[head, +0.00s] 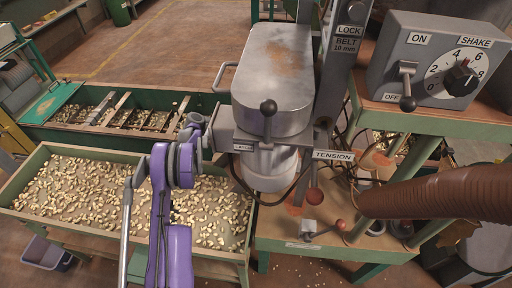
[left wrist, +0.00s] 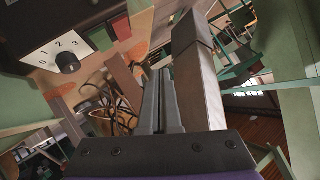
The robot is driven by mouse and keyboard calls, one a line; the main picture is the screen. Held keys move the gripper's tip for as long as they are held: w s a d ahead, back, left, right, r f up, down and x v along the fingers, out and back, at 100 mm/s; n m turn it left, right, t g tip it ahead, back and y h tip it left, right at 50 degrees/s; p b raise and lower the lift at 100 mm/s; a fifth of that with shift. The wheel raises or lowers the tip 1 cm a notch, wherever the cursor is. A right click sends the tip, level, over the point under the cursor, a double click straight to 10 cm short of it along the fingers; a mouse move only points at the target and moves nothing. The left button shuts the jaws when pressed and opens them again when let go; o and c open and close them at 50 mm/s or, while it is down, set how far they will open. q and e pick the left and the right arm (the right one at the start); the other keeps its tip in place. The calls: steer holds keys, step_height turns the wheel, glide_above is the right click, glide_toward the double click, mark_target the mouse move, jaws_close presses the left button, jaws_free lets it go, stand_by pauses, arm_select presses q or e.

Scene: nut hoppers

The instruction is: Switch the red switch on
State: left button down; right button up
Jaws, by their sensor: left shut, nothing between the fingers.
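In the left wrist view, a red switch part (left wrist: 121,27) sits beside a green part (left wrist: 102,39) on the face of a dark-edged box at the upper left. I cannot tell its on or off state. My left gripper (left wrist: 163,75) is shut and empty, its fingers pointing away from the wrist, to the right of the box and apart from the red part in the picture. In the head view my purple left arm reaches up to the metal machine, and the fingers are not clearly seen. The red switch is not identifiable there. My right gripper is not in view.
A grey box (head: 439,62) carries an ON/OFF lever (head: 407,88), knob down by OFF, and a SHAKE dial (head: 461,79). The metal machine (head: 273,75) stands mid-view. A green-sided tray of nuts (head: 60,226) lies left. A brown hose (head: 440,193) crosses at right.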

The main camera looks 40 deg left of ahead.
arm_select(q)
steer(key=f+b, duration=0.1)
steer(key=f, duration=0.1)
steer(key=d+f, duration=0.1)
steer(key=w+f+b, duration=0.1)
steer(key=f, duration=0.1)
steer(key=shift+d+f+b, duration=0.3)
steer(key=shift+d+b, duration=0.05)
stand_by(1.6)
steer(key=shift+d+f, duration=0.15)
steer(key=shift+f, duration=0.25)
steer(key=shift+w+d+f+b, duration=0.1)
steer(key=shift+f+b, duration=0.2)
steer(key=shift+b, duration=0.15)
stand_by(0.4)
steer(key=shift+r, duration=0.1)
steer(key=shift+a+r+p, duration=0.25)
steer(key=shift+r+p, duration=0.2)
steer(key=shift+r, duration=0.2)
steer(key=shift+r, duration=0.1)
steer(key=shift+s+a+r+p, duration=0.25)
steer(key=shift+r+p, duration=0.2)
steer(key=shift+r, duration=0.3)
steer(key=shift+s+a+r+p, duration=0.1)
steer(key=shift+a+r+p, duration=0.25)
steer(key=shift+r, duration=0.45)
steer(key=shift+s+a+r+p, duration=0.2)
steer(key=shift+r+p, duration=0.3)
steer(key=shift+r, duration=0.25)
